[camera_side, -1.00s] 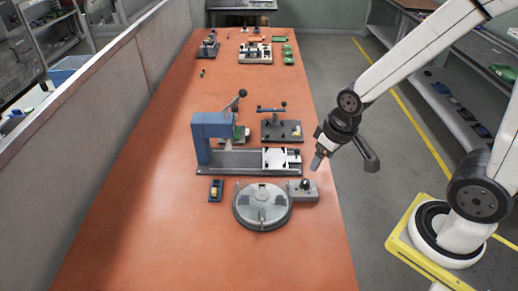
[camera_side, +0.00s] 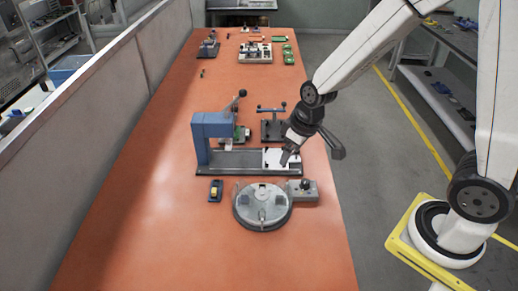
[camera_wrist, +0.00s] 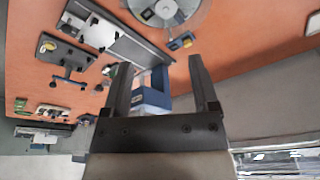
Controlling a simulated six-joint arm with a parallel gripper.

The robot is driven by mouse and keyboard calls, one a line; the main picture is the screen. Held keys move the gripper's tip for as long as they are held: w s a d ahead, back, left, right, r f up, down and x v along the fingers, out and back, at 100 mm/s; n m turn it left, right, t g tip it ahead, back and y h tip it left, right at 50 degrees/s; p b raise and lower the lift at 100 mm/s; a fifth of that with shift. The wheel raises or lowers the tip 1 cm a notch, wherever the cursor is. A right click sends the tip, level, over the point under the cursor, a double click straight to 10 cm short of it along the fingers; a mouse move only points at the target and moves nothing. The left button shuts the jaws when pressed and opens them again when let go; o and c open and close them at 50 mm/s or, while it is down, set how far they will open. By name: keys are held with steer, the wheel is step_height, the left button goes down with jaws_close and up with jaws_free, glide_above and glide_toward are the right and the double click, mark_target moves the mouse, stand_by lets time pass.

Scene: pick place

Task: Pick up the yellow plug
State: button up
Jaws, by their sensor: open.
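The yellow plug (camera_side: 214,191) sits in a small dark holder (camera_side: 216,198) on the orange table, left of the round grey turntable. It also shows small in the wrist view (camera_wrist: 187,42), beyond the right fingertip. My gripper (camera_side: 287,158) is above the table over the white end of the long fixture, to the right of the plug and behind it. In the wrist view, my gripper (camera_wrist: 159,62) has its two fingers apart with nothing held between them. A blue press lies in the background between them.
The round turntable (camera_side: 262,216) with a grey control box (camera_side: 305,193) stands in front. The blue press (camera_side: 203,140) rises behind the plug on its long base. A grey wall lines the left. The table's front left is clear.

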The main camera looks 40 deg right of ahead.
steer(key=w+a+f+n+y, duration=0.1)
steer(key=w+a+f+n, duration=0.15)
steer(key=w, duration=0.35)
steer(key=w+a+f+n, duration=0.1)
steer(key=w+a+f, duration=0.1)
steer(key=w+f, duration=0.25)
steer(key=n+y, duration=0.1)
steer(key=n, duration=0.2)
glide_toward(214, 190)
steer(key=shift+a+f+t, duration=0.3)
steer(key=shift+a+f, duration=0.05)
steer(key=shift+f, duration=0.25)
steer(key=shift+f, duration=0.1)
steer(key=shift+x, duration=1.2)
steer(key=shift+f, duration=0.1)
steer(key=shift+x, duration=2.55)
steer(key=shift+d, duration=0.1)
jaws_close()
